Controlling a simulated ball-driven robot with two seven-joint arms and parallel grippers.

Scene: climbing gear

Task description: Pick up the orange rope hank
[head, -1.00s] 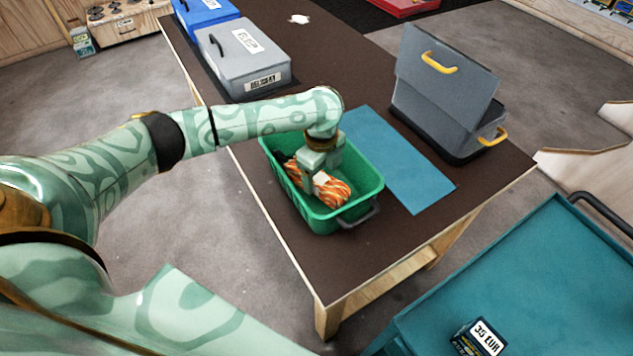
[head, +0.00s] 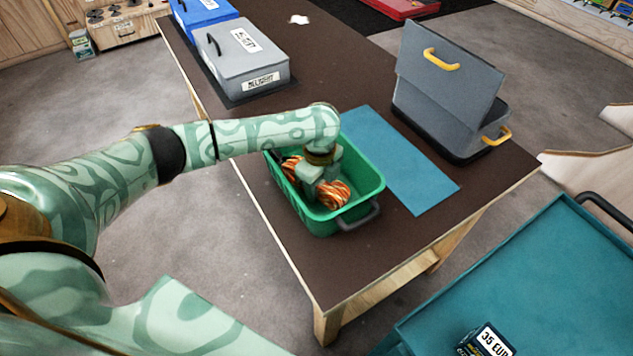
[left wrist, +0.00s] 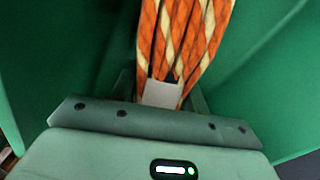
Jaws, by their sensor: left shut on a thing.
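The orange rope hank (head: 333,193), with white strands, lies inside the green crate (head: 372,195) on the dark table. My left gripper (head: 312,185) reaches down into the crate and is shut on the hank near its middle. In the left wrist view the hank (left wrist: 182,40) runs away from the gripper (left wrist: 162,100), with a pale band (left wrist: 162,93) around it at the jaws. The fingertips are mostly hidden. I cannot tell whether the hank still touches the crate floor. My right gripper is not in view.
A blue-green mat (head: 405,165) lies just right of the crate. An open grey case (head: 440,100) with yellow handles stands beyond it. A closed grey case (head: 245,65) and a blue case (head: 203,10) stand at the far left. A teal cart (head: 530,270) is at lower right.

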